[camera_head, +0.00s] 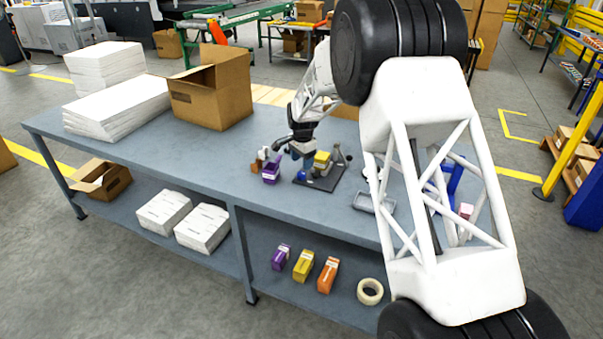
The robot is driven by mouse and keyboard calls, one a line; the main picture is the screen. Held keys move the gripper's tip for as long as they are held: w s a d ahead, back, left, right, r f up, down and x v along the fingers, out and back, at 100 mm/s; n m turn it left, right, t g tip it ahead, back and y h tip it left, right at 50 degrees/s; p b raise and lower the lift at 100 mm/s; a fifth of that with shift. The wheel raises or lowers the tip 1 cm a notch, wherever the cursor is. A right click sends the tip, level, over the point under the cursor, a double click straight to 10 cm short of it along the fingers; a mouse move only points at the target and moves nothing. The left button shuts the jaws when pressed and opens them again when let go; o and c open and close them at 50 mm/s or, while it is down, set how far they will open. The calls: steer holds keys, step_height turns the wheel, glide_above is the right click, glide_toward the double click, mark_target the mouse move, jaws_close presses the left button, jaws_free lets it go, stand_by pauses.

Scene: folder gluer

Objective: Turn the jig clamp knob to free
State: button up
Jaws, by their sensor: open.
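The jig is a dark flat plate (325,183) on the grey-blue workbench, in the middle of the head view. A yellow block (322,161) stands on it, with dark upright parts (339,155) at its right. A small blue part (301,176) shows at its left front. I cannot tell which of these is the clamp knob, or how it is turned. My gripper (295,148) is open, just above and behind the left side of the jig. Its fingers are small in view, and I cannot tell whether they touch any part.
A purple box (271,172) stands just left of the jig. A grey tray (372,204) lies to its right, partly behind my arm. An open carton (211,92) and white paper stacks (118,103) stand on the bench's left. The front left benchtop (180,150) is clear.

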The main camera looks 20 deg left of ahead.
mark_target(302, 173)
steer(key=shift+f, duration=2.85)
steer(key=shift+c, duration=0.4)
steer(key=c, duration=0.8)
steer(key=shift+c, duration=0.2)
